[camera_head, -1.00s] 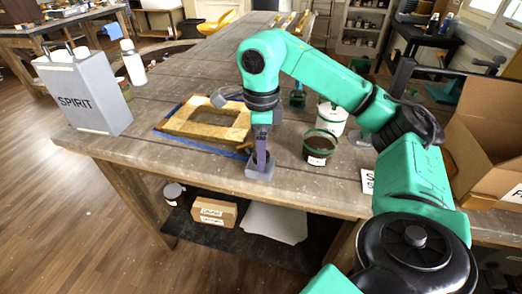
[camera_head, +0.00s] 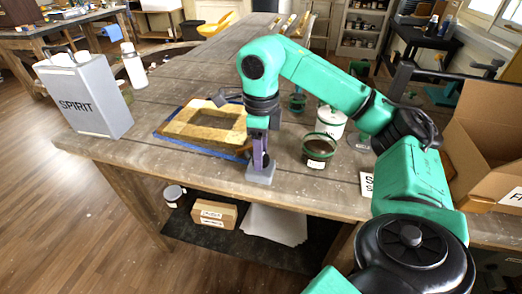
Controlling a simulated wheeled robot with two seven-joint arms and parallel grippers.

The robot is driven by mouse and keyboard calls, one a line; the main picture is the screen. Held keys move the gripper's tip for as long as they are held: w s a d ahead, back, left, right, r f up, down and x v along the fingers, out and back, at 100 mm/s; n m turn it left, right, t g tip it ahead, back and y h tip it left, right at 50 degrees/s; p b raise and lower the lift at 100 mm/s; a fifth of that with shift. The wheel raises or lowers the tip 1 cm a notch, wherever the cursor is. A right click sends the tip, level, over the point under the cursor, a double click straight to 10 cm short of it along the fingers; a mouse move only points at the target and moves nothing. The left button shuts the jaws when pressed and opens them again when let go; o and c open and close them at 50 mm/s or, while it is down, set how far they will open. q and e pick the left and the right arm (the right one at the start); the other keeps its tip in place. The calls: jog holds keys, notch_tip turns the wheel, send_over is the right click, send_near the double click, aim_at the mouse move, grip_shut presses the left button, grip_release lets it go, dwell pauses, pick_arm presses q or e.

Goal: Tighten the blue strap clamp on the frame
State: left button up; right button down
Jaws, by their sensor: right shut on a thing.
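The gilt wooden frame (camera_head: 180,131) lies flat on the workbench (camera_head: 120,150). The blue strap (camera_head: 205,150) shows along its front and left edges; its far right side is hidden behind my arm. A small grey block (camera_head: 261,175), seemingly the clamp's body, sits near the bench's front edge, right of the frame's front corner. My right gripper (camera_head: 260,163) points down with its fingers at the top of this block and is shut on it. What lies between the fingers is too small to make out. My left gripper is out of view.
A grey SPIRIT can (camera_head: 88,98) and a white bottle (camera_head: 133,65) stand at the left. A dark-filled pot with a green rim (camera_head: 319,150) and a white tub (camera_head: 331,121) stand right of the gripper. A cardboard box (camera_head: 485,150) is at the far right.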

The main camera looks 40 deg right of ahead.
jog(key=m+p, duration=0.1)
jog(key=m, duration=0.6)
jog(key=shift+r+p, duration=0.15)
jog(key=shift+p, duration=0.25)
jog(key=m+p, duration=0.1)
jog(key=m, duration=0.5)
jog(key=shift+m, duration=0.3)
jog(key=shift+c, duration=1.5)
grip_release()
notch_tip(320, 180, up, 3)
jog(key=shift+f, duration=0.15)
notch_tip(320, 180, up, 12)
jog(key=p, duration=0.8)
jog(key=shift+f, duration=0.15)
